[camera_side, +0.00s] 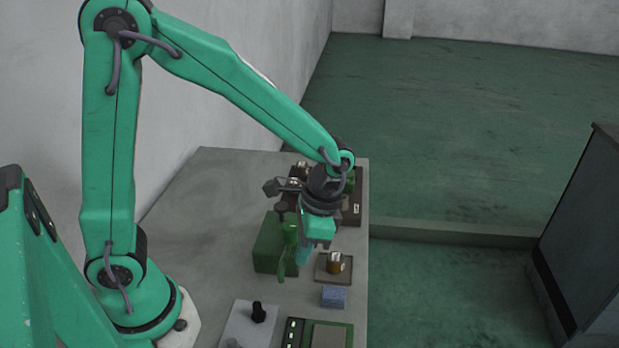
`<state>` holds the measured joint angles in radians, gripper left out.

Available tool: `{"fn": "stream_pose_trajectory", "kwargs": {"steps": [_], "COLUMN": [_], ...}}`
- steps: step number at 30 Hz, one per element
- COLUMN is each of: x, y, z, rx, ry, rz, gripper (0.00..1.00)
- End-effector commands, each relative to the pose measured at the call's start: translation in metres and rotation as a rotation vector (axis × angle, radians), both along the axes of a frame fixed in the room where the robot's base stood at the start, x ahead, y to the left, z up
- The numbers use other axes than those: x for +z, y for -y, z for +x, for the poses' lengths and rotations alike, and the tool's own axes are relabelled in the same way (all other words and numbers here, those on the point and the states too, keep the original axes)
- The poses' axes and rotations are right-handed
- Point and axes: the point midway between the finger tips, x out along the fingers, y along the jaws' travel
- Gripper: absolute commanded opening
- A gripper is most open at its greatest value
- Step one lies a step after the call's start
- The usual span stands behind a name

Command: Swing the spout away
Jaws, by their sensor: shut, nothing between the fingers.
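My gripper (302,262) points down over the bench, its teal fingers shut and empty. Close to its left is a slim green upright piece (288,236) with a downward end, which may be the spout; I cannot tell whether the fingers touch it. Behind that piece stands a dark green box (268,245). A brass-coloured cylinder (334,263) sits on a small brown plate to the right of the fingers. A dark machine part (352,208) at the far end of the bench is partly hidden by my wrist.
The grey bench (205,205) is clear at its left. A blue block (334,296) lies near the right edge. A grey panel with a black knob (258,312) and a green-framed control box (329,336) are at the front. A dark cabinet (590,240) stands apart at the right.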

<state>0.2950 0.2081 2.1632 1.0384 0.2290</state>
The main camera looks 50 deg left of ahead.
Motion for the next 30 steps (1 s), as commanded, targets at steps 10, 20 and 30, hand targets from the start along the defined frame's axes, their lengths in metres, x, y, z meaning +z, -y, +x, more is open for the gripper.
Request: {"fn": "stream_pose_trajectory", "kwargs": {"steps": [10,20,30], "x": [0.04,0.088,0.102], "y": [0.018,0.026,0.029], "z": [0.026,0.037,0.04], "rx": [-0.003,-0.004,-0.004], "ry": [0.022,0.022,0.019], "rz": [0.0,0.004,0.005], "gripper": [0.0,0.0,0.0]}}
